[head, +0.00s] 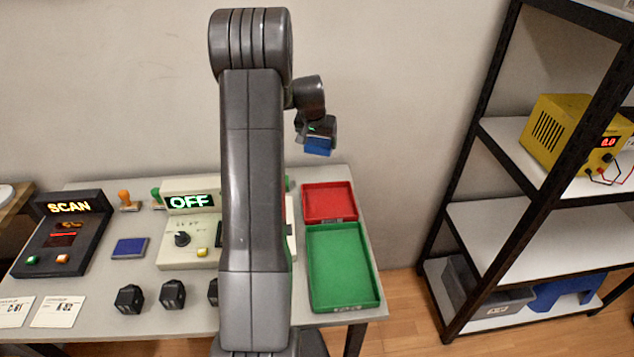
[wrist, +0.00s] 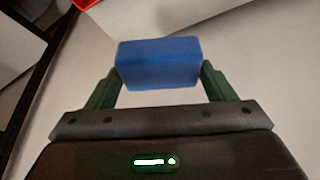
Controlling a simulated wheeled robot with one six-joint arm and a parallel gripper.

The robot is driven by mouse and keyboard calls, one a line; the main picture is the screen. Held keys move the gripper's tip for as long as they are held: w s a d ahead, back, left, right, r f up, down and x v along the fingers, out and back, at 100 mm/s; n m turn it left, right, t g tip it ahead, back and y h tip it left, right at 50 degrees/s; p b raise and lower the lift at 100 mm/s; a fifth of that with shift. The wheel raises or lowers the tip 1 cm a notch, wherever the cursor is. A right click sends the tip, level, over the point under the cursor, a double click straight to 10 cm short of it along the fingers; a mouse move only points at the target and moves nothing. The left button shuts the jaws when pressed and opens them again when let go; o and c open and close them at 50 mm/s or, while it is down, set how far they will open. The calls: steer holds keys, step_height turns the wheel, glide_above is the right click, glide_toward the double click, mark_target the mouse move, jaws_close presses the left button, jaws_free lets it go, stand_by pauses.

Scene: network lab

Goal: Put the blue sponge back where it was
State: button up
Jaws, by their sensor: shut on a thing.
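The blue sponge (wrist: 158,64) is held between the two green fingers of my gripper (wrist: 160,82) in the wrist view. In the head view the sponge (head: 318,146) hangs under my gripper (head: 318,136), raised well above the table near its back right part. My gripper is shut on it. Below it on the table are a red tray (head: 330,218) and a larger green tray (head: 318,304). Both look empty. Part of the table is hidden behind my arm.
The table (head: 100,328) also holds a SCAN device (head: 62,240), an OFF device (head: 180,255), a flat blue pad (head: 130,248), an orange-handled stamp (head: 127,200), several black blocks (head: 172,294) and white cards (head: 57,312). A black-framed shelf (head: 500,243) with a yellow instrument (head: 570,130) stands right.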

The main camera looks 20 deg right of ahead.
mark_target(314, 147)
step_height(314, 147, down, 11)
steer(key=shift+w+r+p, duration=0.1)
steer(key=shift+r+p, duration=0.05)
steer(key=shift+p, duration=0.2)
steer(key=shift+f, duration=0.2)
steer(key=o, duration=1)
steer(key=shift+r, duration=0.1)
steer(key=shift+c, duration=0.2)
steer(key=shift+r, duration=0.1)
steer(key=shift+r, duration=0.25)
steer(key=b+v, duration=0.1)
steer(key=v, duration=1)
steer(key=shift+a+r, duration=0.2)
